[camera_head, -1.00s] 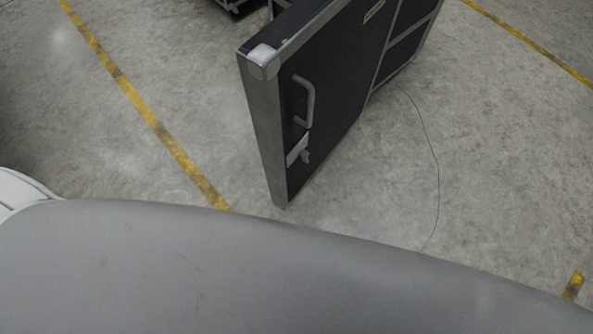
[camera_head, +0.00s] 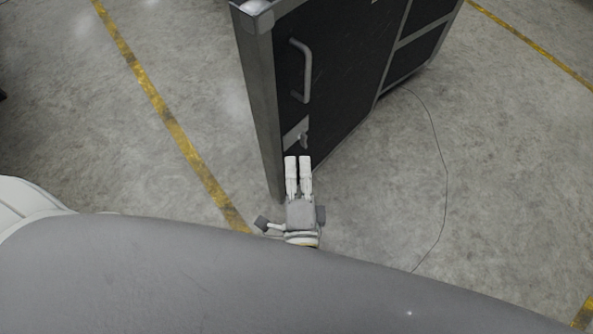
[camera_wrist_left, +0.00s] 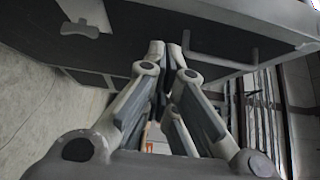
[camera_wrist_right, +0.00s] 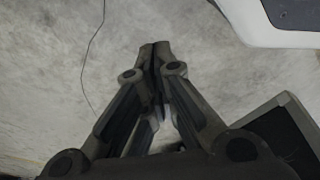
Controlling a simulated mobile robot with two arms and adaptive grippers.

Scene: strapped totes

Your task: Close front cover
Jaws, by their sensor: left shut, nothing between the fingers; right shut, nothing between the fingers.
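The front cover (camera_head: 345,75) is a dark panel with a grey metal edge frame, standing upright and swung open in the head view. It has a grey handle (camera_head: 303,72) and a light latch (camera_head: 296,135) below it. My left gripper (camera_head: 298,160) is shut and empty, low by the cover's near edge, just below the latch. In the left wrist view the cover (camera_wrist_left: 140,25) spans the top, with the handle (camera_wrist_left: 215,60) beyond the fingertips. Contact cannot be told. My right gripper (camera_wrist_right: 155,48) is shut and empty over bare floor, seen only in its wrist view.
A thin cable (camera_head: 443,180) lies on the concrete floor right of the cover. Yellow floor lines (camera_head: 165,115) run left and upper right. A dark framed panel (camera_wrist_right: 285,135) shows at the lower right of the right wrist view. Floor left of the cover is clear.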

